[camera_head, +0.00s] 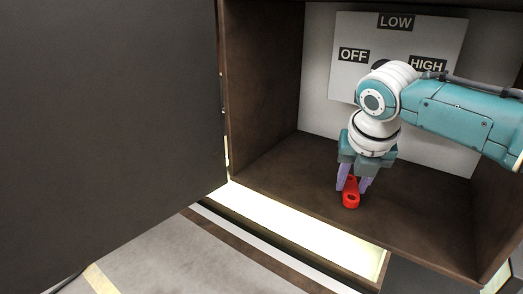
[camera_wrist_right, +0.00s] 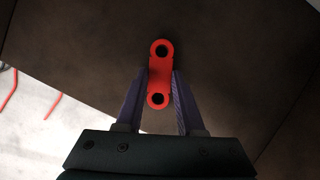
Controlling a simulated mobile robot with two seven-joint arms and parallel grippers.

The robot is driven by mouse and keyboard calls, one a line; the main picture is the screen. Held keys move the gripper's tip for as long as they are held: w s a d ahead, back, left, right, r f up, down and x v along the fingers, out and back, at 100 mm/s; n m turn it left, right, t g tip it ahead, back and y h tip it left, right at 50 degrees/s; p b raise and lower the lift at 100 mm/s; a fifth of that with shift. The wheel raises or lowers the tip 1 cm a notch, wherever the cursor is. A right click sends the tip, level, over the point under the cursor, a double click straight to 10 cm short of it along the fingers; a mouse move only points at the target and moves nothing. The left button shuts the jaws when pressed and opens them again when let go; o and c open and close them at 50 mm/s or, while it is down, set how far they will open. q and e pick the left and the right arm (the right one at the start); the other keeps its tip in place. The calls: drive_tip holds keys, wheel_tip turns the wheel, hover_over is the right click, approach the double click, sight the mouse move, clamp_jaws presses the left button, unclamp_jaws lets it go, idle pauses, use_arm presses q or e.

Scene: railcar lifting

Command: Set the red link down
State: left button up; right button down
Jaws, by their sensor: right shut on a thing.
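The red link (camera_head: 350,194) is a flat bar with rounded ends and a hole at each end. My right gripper (camera_head: 354,186) points down inside the open brown cabinet, with its purple fingers shut on the link. In the right wrist view the link (camera_wrist_right: 160,72) lies between the two fingers (camera_wrist_right: 160,95), its far end reaching past the fingertips. The link is over the cabinet floor (camera_head: 290,180); I cannot tell whether it touches it. My left gripper is not in view.
A panel (camera_head: 345,75) marked OFF, LOW and HIGH is on the cabinet's back wall, behind my right arm. A large dark door (camera_head: 110,100) fills the left. A bright strip (camera_head: 310,228) runs below the cabinet's front edge. The cabinet floor left of the link is clear.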

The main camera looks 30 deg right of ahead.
sight(352, 200)
drive_tip(key=c, duration=0.5)
unclamp_jaws()
drive_tip(key=shift+p+v, duration=0.5)
drive_tip(key=shift+v, duration=2.85)
drive_tip(key=shift+s+r, duration=0.1)
drive_tip(key=shift+r, duration=0.15)
drive_tip(key=s+a+f+m+y, duration=0.3)
drive_tip(key=s+a+f+m, duration=0.3)
drive_tip(key=s+a+m, duration=0.6)
drive_tip(key=shift+s+a+r+m, duration=0.35)
drive_tip(key=shift+s+a+m, duration=0.25)
drive_tip(key=shift+s+m, duration=1.35)
drive_tip(key=shift+s+a+r+m, duration=0.35)
drive_tip(key=shift+s+a+m, duration=0.5)
drive_tip(key=shift+m, duration=1.85)
drive_tip(key=shift+s+a+r+m, duration=0.4)
drive_tip(key=shift+s+m, duration=1.3)
drive_tip(key=shift+m, duration=0.65)
drive_tip(key=shift+f, duration=0.1)
